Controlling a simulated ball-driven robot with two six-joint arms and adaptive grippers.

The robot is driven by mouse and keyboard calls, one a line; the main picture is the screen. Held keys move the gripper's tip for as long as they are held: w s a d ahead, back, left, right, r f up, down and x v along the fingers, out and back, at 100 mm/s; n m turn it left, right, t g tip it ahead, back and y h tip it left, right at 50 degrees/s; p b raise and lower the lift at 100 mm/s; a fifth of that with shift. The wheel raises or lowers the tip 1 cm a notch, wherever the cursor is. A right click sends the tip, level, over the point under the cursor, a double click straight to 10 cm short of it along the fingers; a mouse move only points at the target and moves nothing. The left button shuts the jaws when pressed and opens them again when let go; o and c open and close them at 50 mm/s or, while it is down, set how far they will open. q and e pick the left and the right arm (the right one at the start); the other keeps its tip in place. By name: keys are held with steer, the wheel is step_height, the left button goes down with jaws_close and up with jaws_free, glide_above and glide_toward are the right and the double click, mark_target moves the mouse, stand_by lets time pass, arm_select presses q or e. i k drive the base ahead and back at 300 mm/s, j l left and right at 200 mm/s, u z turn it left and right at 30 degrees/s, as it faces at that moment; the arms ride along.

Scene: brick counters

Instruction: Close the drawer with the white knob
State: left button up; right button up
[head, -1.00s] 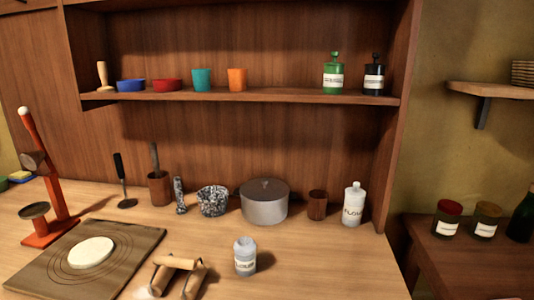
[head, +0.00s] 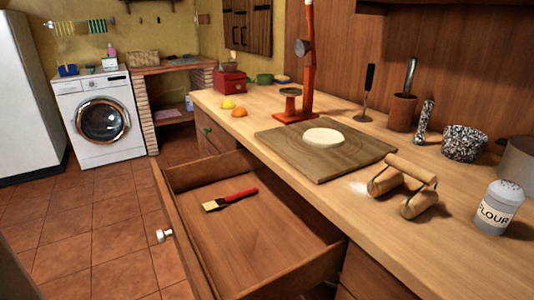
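The wooden drawer (head: 176,212) under the counter is pulled far out in the head view. Its white knob (head: 164,235) sits on the front panel, facing left toward the floor. A brush with a red handle (head: 240,195) and pale bristles lies inside the drawer. Neither of my grippers shows in the head view, so whether they are open or shut is not visible.
The counter (head: 262,141) holds a board (head: 350,159) with dough, a double roller (head: 404,186), a flour shaker (head: 499,208) and a red scale (head: 307,68). A closed drawer with a green knob (head: 207,131) lies beyond. The tiled floor (head: 100,230) left is clear.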

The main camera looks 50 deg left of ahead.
mark_target(271, 244)
steer(key=j+u, duration=0.15)
steer(key=u, duration=2.05)
